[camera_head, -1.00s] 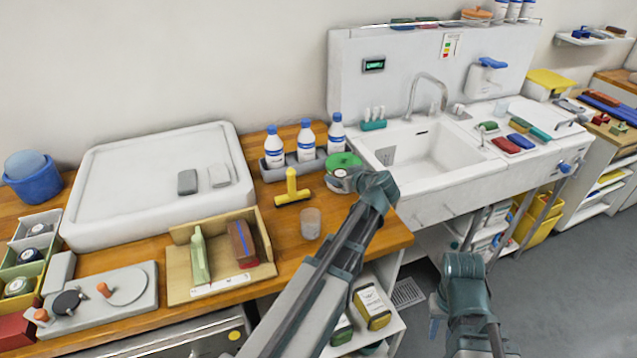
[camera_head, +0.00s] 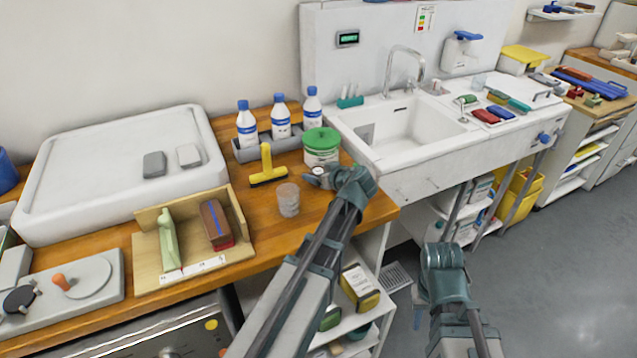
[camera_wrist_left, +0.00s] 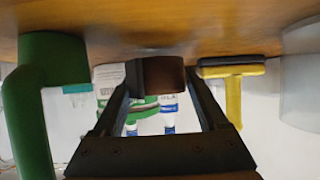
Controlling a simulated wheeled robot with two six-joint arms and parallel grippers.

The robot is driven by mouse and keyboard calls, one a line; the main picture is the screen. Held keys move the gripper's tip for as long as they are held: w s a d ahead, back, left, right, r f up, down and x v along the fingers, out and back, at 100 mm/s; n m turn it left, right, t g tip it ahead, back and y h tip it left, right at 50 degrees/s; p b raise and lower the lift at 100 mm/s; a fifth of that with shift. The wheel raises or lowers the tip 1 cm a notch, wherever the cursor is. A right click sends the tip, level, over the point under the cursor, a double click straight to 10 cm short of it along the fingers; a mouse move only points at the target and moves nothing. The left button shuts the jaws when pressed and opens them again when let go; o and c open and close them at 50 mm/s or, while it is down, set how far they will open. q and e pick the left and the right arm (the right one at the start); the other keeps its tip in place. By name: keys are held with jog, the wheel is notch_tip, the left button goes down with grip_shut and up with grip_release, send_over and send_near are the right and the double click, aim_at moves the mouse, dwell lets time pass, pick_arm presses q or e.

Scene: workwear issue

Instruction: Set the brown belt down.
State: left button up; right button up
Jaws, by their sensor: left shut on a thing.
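The brown belt (camera_wrist_left: 160,75) shows in the left wrist view as a small dark brown roll between the fingertips. My left gripper (camera_head: 318,172) is shut on it, low over the wooden counter (camera_head: 262,202), just in front of the green-lidded tub (camera_head: 321,150). In the left wrist view the counter is at the top and the belt is very close to it; I cannot tell whether they touch. In the head view the belt is mostly hidden by my left wrist. My right gripper (camera_head: 432,300) is over the floor, right of the counter; its fingers are not clear.
A yellow squeegee (camera_head: 266,172) and a clear cup (camera_head: 288,200) stand left of my left gripper. Bottles (camera_head: 281,118) stand in a grey rack behind. The sink (camera_head: 412,130) is at the right.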

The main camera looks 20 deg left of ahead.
pick_arm(q)
jog(key=shift+f, duration=0.55)
jog(key=shift+r, duration=0.15)
jog(key=o, duration=1.4)
